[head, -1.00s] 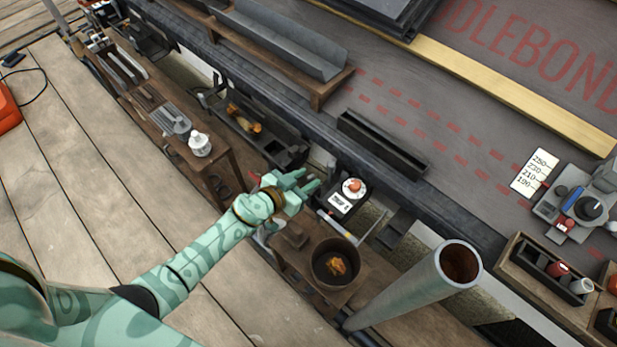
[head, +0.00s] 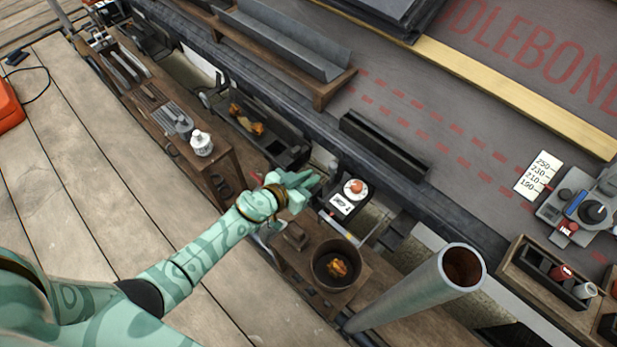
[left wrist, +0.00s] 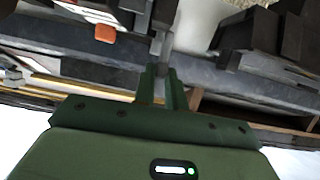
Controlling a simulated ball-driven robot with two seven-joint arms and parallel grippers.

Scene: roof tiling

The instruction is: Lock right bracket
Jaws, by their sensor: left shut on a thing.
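The bracket area at the eave holds a black unit (head: 347,202) with a white label and a round white dial with a red-orange centre. I cannot tell for sure that this is the right bracket. My left gripper (head: 313,181) is just left of this unit. In the left wrist view its fingers (left wrist: 161,72) are close together on a small grey metal piece (left wrist: 164,48), perhaps a lever or pin; most of it is hidden. My right gripper is not in view.
A pot (head: 337,263) with orange contents stands below the gripper. An upright hollow pipe (head: 410,290) rises to its right.

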